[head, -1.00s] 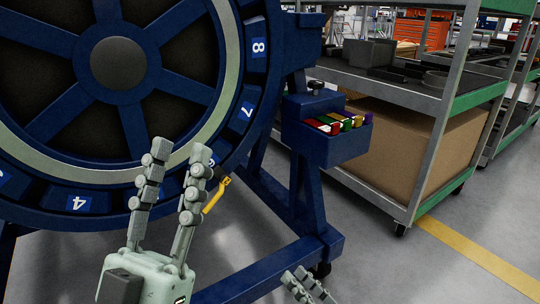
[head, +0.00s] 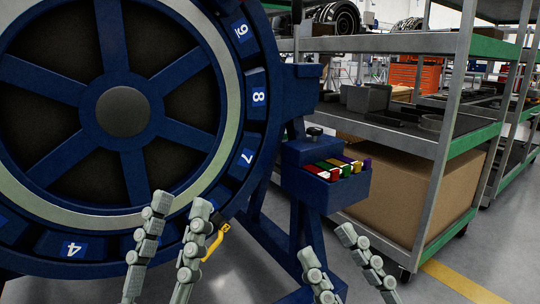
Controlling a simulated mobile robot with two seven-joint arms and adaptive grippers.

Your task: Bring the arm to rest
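My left gripper (head: 178,215) is in the lower left of the head view, in front of the lower rim of the blue turbofan wheel (head: 122,112). Its two grey fingers stand apart with nothing seen between them. My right gripper (head: 325,245) is at the bottom centre, below the blue bin. Its fingers are spread apart and empty. The wheel carries white numbers, with 9, 8, 7 and 4 readable. A yellow handle-like part (head: 216,240) shows just right of the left gripper's right finger. I cannot tell whether they touch.
A blue bin (head: 325,190) with several coloured items is mounted on the blue stand right of the wheel. A grey shelf rack (head: 452,130) with a large cardboard box (head: 400,195) stands to the right. Grey floor and a yellow line (head: 465,280) show at lower right.

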